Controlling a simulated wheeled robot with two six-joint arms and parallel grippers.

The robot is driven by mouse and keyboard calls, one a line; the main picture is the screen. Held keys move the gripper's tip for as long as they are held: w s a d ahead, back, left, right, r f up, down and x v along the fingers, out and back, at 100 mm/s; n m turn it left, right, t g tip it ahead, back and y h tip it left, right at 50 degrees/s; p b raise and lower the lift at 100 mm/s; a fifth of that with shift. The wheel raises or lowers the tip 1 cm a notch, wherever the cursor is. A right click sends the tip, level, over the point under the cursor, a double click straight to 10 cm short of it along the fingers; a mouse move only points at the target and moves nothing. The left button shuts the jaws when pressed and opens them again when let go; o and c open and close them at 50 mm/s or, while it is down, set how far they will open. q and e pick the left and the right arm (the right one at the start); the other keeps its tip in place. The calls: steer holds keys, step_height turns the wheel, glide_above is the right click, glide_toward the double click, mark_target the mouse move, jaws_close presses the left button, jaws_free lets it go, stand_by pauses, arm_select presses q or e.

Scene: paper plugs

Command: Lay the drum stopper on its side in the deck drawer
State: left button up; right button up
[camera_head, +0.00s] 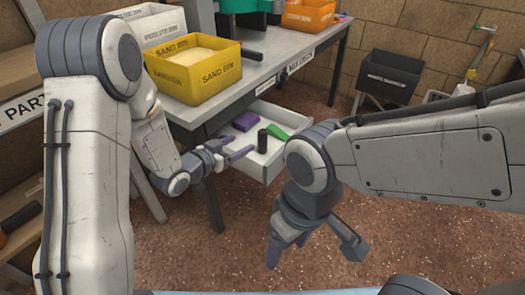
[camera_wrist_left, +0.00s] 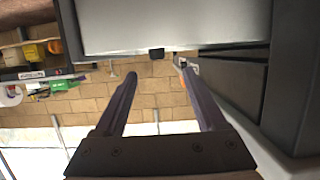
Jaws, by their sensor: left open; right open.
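The deck drawer (camera_head: 284,108) is pulled out below the grey table. A dark cylinder (camera_head: 262,141), likely the drum stopper, stands upright in it, near the front left. A purple block (camera_head: 246,121) and a green block (camera_head: 277,132) lie beside it. My left gripper (camera_head: 234,147) is open and empty at the drawer's left side, its fingers pointing towards the dark cylinder and apart from it. In the left wrist view nothing shows between its open fingers (camera_wrist_left: 157,85). My right gripper (camera_head: 313,253) is open and empty, pointing down over the floor in front of the drawer.
A yellow sand bin (camera_head: 205,78), a white bin (camera_head: 160,27) and an orange bin (camera_head: 308,15) stand on the table (camera_head: 262,70). A dark box (camera_head: 390,75) stands further right by the stone wall. Brown floor right of the drawer is clear.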

mark_target(260, 135)
arm_select(q)
steer(key=b+x, duration=0.2)
steer(key=x, duration=0.2)
steer(key=b+x, duration=0.1)
steer(key=x, duration=0.3)
steer(key=shift+d+f+b, duration=0.25)
steer(key=shift+d+b, duration=0.1)
steer(key=shift+d, duration=0.1)
steer(key=shift+w+d, duration=0.3)
steer(key=shift+w, duration=0.2)
jaws_close()
